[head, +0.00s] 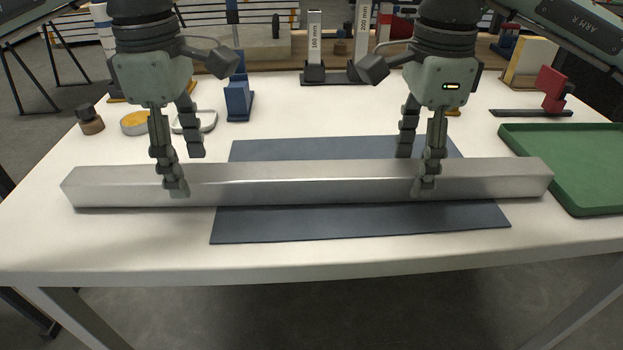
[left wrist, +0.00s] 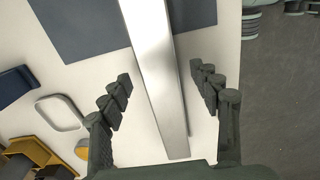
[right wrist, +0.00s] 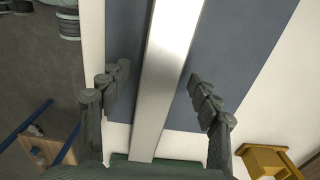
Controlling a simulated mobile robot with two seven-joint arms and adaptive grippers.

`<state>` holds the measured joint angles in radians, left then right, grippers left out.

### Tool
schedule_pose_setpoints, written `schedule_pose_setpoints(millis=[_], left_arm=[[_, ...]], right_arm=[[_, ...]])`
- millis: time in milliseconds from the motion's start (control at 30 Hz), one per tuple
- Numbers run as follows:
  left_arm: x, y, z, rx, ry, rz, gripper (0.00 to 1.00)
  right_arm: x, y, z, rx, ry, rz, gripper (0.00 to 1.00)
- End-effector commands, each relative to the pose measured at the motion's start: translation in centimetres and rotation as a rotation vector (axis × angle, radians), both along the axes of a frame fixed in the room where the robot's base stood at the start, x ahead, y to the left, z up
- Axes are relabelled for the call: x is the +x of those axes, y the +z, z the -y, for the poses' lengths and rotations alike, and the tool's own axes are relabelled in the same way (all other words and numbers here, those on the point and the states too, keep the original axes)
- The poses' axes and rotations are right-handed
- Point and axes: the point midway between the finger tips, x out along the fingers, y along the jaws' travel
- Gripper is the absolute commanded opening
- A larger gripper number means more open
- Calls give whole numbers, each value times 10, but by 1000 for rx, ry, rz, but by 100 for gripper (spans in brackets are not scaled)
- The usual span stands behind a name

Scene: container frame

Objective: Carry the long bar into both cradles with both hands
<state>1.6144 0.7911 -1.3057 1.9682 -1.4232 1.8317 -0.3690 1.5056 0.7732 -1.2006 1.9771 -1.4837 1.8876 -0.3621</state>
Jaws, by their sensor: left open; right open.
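The long bar (head: 300,185) is a square silver metal bar lying left to right on the white table, across a dark blue-grey mat. My left gripper (head: 186,170) is open over its left part, one finger on the near side and one on the far side. My right gripper (head: 414,170) straddles its right part the same way, also open. In the left wrist view the bar (left wrist: 165,90) runs between the spread fingers, with gaps on both sides. In the right wrist view the bar (right wrist: 168,60) also lies between open fingers. I cannot clearly identify the cradles.
A green tray (head: 575,190) is close to the bar's right end. Behind stand a blue block (head: 238,98), upright gauges (head: 315,50) marked in mm, a red piece (head: 551,88) and a yellow-edged stand (head: 530,62). The table in front of the bar is clear.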

Motion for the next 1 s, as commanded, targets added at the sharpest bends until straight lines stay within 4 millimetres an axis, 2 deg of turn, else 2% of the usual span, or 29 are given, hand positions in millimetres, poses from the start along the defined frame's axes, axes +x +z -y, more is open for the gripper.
schedule_pose_setpoints(millis=[100, 200, 533, 1000], left_arm=[[0, -14, 0, 0, 0, 0, 63], [0, -21, 0, -1, 0, -1, 63], [0, -24, 0, -1, 0, 1, 63], [0, -23, 0, -1, 0, 1, 6]], right_arm=[[0, -14, 1, -1, -2, -2, 63], [0, -21, 0, 1, -1, 0, 63], [0, -24, 0, 1, 0, 0, 63], [0, -23, 0, 1, 0, 0, 6]])
